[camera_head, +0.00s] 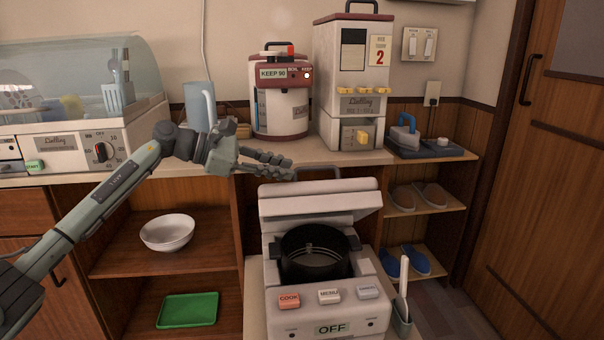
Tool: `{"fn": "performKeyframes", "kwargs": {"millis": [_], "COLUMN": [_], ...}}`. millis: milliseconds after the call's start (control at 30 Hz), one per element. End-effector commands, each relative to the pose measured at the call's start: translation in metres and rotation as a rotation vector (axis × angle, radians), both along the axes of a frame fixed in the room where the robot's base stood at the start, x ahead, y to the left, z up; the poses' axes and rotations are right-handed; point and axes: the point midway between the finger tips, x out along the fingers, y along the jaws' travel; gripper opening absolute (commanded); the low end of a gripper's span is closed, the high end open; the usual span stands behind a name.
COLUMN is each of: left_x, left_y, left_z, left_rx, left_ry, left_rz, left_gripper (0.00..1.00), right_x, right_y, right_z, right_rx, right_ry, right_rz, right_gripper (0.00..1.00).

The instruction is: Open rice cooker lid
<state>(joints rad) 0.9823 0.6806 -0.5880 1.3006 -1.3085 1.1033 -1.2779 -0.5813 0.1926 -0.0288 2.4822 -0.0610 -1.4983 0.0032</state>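The white rice cooker (262,300) stands at the lower middle, with COOK and MENU buttons and an OFF display on its front. Its lid (320,200) is raised and tilted up at the back, and the dark inner pot (313,262) is exposed. A handle shows at the lid's top edge. My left gripper (291,169) is above the cooker, just to the upper left of the lid. Its fingers point right, with a gap between them and nothing held. Whether a fingertip touches the lid handle cannot be told. My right gripper is not in view.
A dish dryer (75,145) with a clear cover stands on the counter at left. A red-and-white water boiler (280,105) and a tall rice dispenser (352,75) stand behind the cooker. A white bowl (167,232) and green tray (188,310) occupy the shelves below.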

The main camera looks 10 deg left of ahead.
Motion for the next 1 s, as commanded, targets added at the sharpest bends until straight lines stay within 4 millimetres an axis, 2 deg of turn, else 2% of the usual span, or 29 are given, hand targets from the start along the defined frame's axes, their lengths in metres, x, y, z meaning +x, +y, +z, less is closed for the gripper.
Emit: {"fn": "performKeyframes", "kwargs": {"millis": [200,633,1000], "left_x": [-0.010,-0.012,-0.020], "left_y": [0.020,0.023,0.045], "left_z": [0.007,0.009,0.019], "left_rx": [0.001,0.000,0.000], "left_ry": [0.001,0.001,0.000], "left_rz": [-0.001,-0.001,0.000], "left_gripper": [0.19,0.19,0.19], "right_x": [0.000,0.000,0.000], "right_y": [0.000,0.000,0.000], "right_z": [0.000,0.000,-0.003], "right_rx": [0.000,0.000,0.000], "right_ry": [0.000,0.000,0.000], "right_rz": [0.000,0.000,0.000], "right_gripper": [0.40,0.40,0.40]}}
